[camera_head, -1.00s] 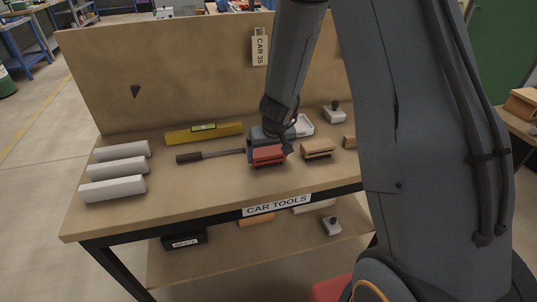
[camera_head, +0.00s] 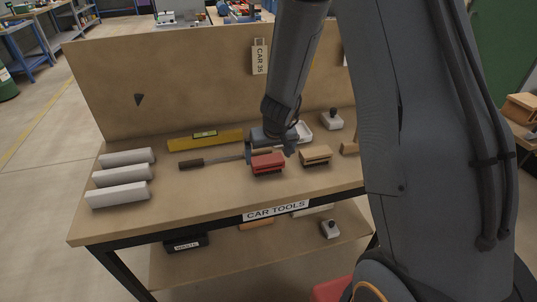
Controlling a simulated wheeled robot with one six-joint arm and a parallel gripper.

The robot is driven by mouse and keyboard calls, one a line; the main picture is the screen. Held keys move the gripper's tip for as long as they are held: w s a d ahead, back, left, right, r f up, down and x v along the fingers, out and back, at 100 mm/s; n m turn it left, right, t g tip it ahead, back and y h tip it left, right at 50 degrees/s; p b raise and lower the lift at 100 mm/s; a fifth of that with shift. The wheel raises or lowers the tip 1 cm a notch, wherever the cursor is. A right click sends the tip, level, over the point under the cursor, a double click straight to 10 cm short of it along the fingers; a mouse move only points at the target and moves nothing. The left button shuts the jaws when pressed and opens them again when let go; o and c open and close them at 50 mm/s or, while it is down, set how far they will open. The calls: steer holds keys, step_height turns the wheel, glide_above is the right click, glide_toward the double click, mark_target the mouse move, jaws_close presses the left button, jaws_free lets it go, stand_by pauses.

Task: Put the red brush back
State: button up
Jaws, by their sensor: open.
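The red brush (camera_head: 267,162) sits bristles down on the wooden bench top (camera_head: 215,188), near the middle of the front half. My gripper (camera_head: 262,148) is just above and behind it, pointing down, with the jaws open. A strip of tan shows between the gripper body and the brush top. I cannot tell whether a finger still touches the brush. A tan brush (camera_head: 316,154) stands to the right of the red one. The far side of the red brush is hidden by my gripper.
A file (camera_head: 212,161) lies just left of the red brush, a yellow level (camera_head: 205,138) behind it. Several white blocks (camera_head: 122,175) lie at left. A white tray (camera_head: 304,132) and a knobbed block (camera_head: 331,119) are behind. A upright back board (camera_head: 190,85) bounds the bench.

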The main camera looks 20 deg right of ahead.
steer(key=s+a+r+p, duration=0.1)
steer(key=s+r+p, duration=0.5)
steer(key=s+r, duration=0.65)
steer(key=s+r+g, duration=0.2)
steer(key=s+r, duration=0.5)
steer(key=s, duration=0.5)
step_height(320, 180, down, 9)
steer(key=w+g+b, duration=0.1)
steer(key=b, duration=0.7)
steer(key=shift+w+d+f, duration=0.2)
steer(key=shift+w, duration=0.05)
steer(key=shift+s+a, duration=0.15)
